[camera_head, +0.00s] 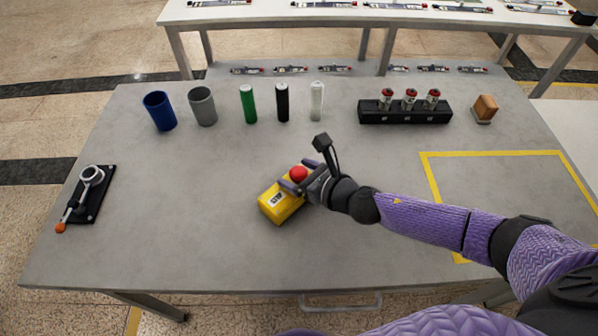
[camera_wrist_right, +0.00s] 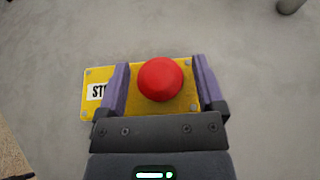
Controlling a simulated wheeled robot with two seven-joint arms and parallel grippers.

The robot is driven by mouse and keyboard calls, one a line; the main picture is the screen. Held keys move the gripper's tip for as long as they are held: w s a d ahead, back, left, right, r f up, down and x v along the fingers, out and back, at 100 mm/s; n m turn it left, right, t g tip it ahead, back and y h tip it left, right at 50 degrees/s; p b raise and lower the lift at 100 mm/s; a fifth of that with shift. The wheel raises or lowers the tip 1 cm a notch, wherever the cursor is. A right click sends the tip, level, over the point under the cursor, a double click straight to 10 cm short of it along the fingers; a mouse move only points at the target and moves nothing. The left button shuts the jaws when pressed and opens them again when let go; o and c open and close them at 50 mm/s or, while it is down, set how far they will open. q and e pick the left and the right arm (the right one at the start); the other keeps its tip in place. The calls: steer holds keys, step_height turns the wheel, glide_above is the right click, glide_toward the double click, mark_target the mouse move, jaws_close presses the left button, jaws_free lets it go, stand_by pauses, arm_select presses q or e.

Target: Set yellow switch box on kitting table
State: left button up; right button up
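The yellow switch box (camera_head: 281,203) is near the middle of the grey kitting table (camera_head: 200,240), with a red button (camera_head: 298,174) and a "STOP" label. My right gripper (camera_head: 305,182) is at the box's button end. In the right wrist view, its two fingers (camera_wrist_right: 162,85) stand on either side of the red button (camera_wrist_right: 160,79), with small gaps between them and the button. The left finger partly covers the label on the yellow box (camera_wrist_right: 90,105). Whether the box rests flat or is slightly raised is unclear. My left gripper is out of view.
A yellow taped outline (camera_head: 490,153) marks the table's right side. Blue (camera_head: 160,111) and grey (camera_head: 202,106) cups, several cylinders (camera_head: 282,103), a black rack (camera_head: 405,113) and a brown block (camera_head: 484,108) stand behind. A lever device (camera_head: 90,195) is at left. The front left is clear.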

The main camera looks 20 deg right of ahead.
steer(key=shift+r, duration=0.2)
steer(key=v, duration=1.2)
steer(key=shift+p, duration=0.3)
steer(key=shift+f, duration=0.15)
steer(key=shift+c, duration=0.4)
stand_by(0.9)
